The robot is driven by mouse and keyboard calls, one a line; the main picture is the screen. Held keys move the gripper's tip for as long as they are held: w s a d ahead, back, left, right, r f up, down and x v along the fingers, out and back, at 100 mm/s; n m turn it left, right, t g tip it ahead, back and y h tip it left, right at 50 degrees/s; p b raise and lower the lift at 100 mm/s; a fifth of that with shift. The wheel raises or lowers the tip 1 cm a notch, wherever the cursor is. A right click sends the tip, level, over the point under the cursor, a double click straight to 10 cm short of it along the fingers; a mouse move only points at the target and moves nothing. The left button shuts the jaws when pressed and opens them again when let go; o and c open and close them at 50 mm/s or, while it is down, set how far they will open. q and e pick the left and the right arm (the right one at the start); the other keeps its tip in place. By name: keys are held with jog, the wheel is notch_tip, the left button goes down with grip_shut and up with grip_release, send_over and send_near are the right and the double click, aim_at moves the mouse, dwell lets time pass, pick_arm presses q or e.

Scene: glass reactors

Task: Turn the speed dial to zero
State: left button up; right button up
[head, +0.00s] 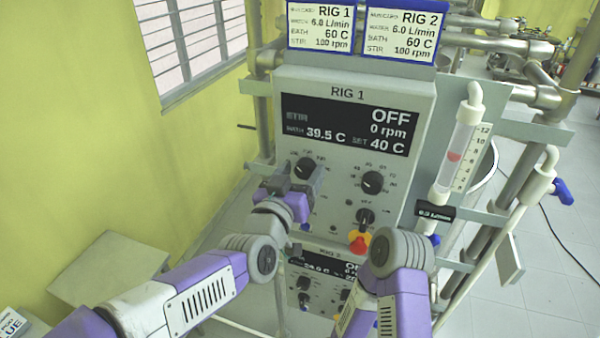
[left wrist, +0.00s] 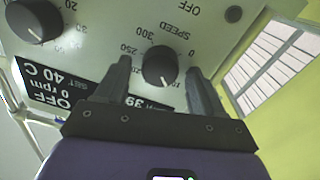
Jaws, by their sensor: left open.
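The speed dial (head: 304,167) is a black round knob on the upper left of the RIG 1 panel (head: 320,82). In the left wrist view the dial (left wrist: 160,65) sits between the fingers of my left gripper (left wrist: 159,67), with a gap on each side. Its scale is marked SPEED, and the view is upside down. In the head view my left gripper (head: 294,180) is open at the dial and partly covers its surroundings. The panel display (head: 346,124) reads OFF and 0 rpm. My right gripper is not visible.
A second dial (head: 372,182) is right of the speed dial. A flow tube (head: 459,150) stands right of the panel. Another panel (head: 325,285) is underneath, partly hidden by my arms.

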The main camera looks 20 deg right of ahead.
pick_arm(q)
jog(key=c, duration=1.1)
jog(key=shift+o, duration=0.3)
jog(key=n+b, duration=0.1)
jog(key=b, duration=0.1)
jog(key=n+b, duration=0.2)
jog(key=shift+f+n, duration=0.25)
jog(key=shift+n, duration=0.05)
jog(key=n+b, duration=0.2)
jog(key=n, duration=0.1)
jog(key=shift+n+b, duration=0.3)
jog(key=shift+n, duration=0.1)
jog(key=n+b, duration=0.2)
jog(key=n, duration=0.3)
jog(key=shift+f+n+t+b, duration=0.1)
jog(key=shift+n+t+b, duration=0.2)
jog(key=shift+b, duration=0.1)
jog(key=n+b, duration=0.2)
jog(key=n, duration=0.3)
jog(key=shift+n, duration=0.3)
